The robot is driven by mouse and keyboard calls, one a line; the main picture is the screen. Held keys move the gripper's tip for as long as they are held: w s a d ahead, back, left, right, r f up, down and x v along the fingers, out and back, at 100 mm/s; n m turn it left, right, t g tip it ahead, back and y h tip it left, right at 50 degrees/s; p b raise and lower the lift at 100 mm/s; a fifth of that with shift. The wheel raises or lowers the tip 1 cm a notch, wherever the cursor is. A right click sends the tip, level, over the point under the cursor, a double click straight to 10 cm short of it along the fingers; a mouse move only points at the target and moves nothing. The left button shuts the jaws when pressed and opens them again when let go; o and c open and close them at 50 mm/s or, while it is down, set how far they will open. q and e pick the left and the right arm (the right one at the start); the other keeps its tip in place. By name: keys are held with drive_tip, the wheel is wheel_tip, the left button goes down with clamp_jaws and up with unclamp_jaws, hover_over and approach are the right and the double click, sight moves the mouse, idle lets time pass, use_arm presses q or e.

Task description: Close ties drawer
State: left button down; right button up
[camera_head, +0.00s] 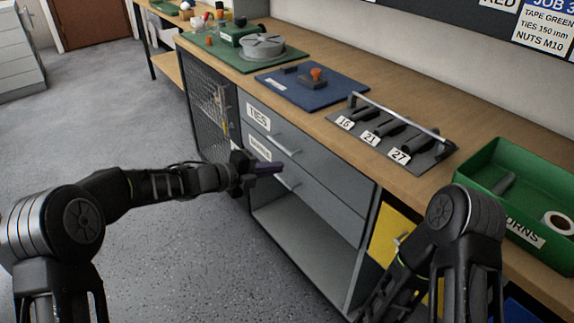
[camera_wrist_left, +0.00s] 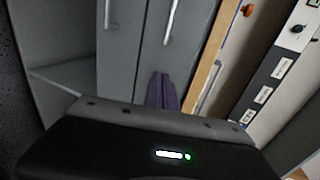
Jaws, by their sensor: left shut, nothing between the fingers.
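The ties drawer (camera_head: 320,172) is the upper grey drawer under the bench, with a TIES label and a bar handle. Its front looks about level with the drawer below; I cannot tell if a small gap is left. My left gripper (camera_head: 278,168) is shut and empty, in front of the drawer fronts between the two handles in the head view. In the left wrist view its dark purple fingers (camera_wrist_left: 162,92) point at the grey fronts; contact cannot be told. My right arm shows at lower right, but its gripper is not visible.
A second drawer (camera_head: 325,205) with its own handle sits below, above an open shelf (camera_head: 295,235). On the bench (camera_head: 480,123) are a blue mat (camera_head: 335,92), a tool rack (camera_head: 430,155) and a green bin (camera_head: 490,165). The floor left of the cabinet is clear.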

use_arm(q)
drive_tip(key=shift+v, duration=1.6)
drive_tip(key=s+a+f+n+y, duration=0.25)
drive_tip(key=s+f+n, duration=0.45)
drive_tip(key=f+n, duration=0.5)
drive_tip(key=s+a+f+n+y, duration=0.2)
drive_tip(key=s+f+n+y, duration=0.3)
drive_tip(key=f+n, duration=0.65)
drive_tip(key=s+a+f+n+g, duration=0.1)
drive_tip(key=s+f+n+g, duration=0.15)
drive_tip(key=s, duration=0.35)
drive_tip(key=s+f+n+g, duration=0.1)
drive_tip(key=s+f, duration=0.3)
drive_tip(key=s, duration=0.1)
drive_tip(key=s+a+f+n+g, duration=0.1)
drive_tip(key=s+f+n+g, duration=0.1)
drive_tip(key=s, duration=0.6)
drive_tip(key=s+f+n+g, duration=0.2)
drive_tip(key=s+f, duration=0.1)
drive_tip(key=s, duration=0.5)
wheel_tip(320, 180, up, 15)
drive_tip(key=p, duration=1.5)
drive_tip(key=shift+s+y, duration=0.35)
